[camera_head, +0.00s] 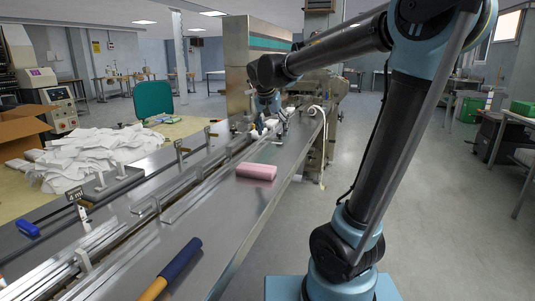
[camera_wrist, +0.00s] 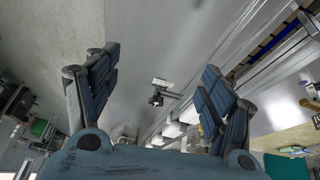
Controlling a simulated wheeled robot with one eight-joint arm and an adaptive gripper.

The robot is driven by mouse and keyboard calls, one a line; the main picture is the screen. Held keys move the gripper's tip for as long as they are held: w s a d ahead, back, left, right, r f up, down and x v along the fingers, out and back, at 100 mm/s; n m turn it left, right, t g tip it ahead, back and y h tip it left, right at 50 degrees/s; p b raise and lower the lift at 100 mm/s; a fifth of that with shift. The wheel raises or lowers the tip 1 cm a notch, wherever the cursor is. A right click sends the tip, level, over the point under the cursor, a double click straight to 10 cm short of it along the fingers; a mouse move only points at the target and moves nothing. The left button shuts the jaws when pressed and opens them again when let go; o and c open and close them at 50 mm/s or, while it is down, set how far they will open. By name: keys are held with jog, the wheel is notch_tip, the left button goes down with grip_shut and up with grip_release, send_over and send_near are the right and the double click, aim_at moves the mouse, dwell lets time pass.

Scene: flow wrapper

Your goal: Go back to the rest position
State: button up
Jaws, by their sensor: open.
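My gripper (camera_wrist: 161,62) is open in the wrist view, its two blue-grey fingers spread wide with nothing held between them. In the head view my arm rises from the lower right and reaches left, and its end hangs over the far part of the flow wrapper's steel bed (camera_head: 205,208). There the fingers are small and hard to make out among the white parts. The bed also shows behind the fingers in the wrist view (camera_wrist: 165,30).
A pink block (camera_head: 256,172) and a blue-and-yellow handled tool (camera_head: 172,268) lie on the bed. A heap of white pieces (camera_head: 88,155) covers the table at left, near a green chair (camera_head: 153,98). Open floor (camera_head: 440,215) lies to the right.

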jog(key=shift+n+g, duration=0.3)
jog(key=shift+g, duration=0.1)
jog(key=s+d+f, duration=0.1)
jog(key=s+d, duration=0.1)
jog(key=s+d+f, duration=0.1)
jog(key=s+d, duration=0.1)
jog(key=d, duration=0.1)
jog(key=s+d+f, duration=0.1)
jog(key=s+d, duration=0.1)
jog(key=shift+s+d+f, duration=0.25)
jog(key=shift+s, duration=0.1)
jog(key=s+d+f+n+y, duration=0.1)
jog(key=s+d+f, duration=0.3)
jog(key=s+f, duration=0.5)
jog(key=s+d+f+n+g+y, duration=0.1)
jog(key=s+d+f, duration=0.4)
jog(key=s+f, duration=0.4)
jog(key=s, duration=0.4)
jog(key=shift+d+n+g, duration=0.3)
jog(key=shift+n, duration=0.1)
jog(key=shift+w+f, duration=0.25)
jog(key=shift+w, duration=0.15)
jog(key=shift+c, duration=0.6)
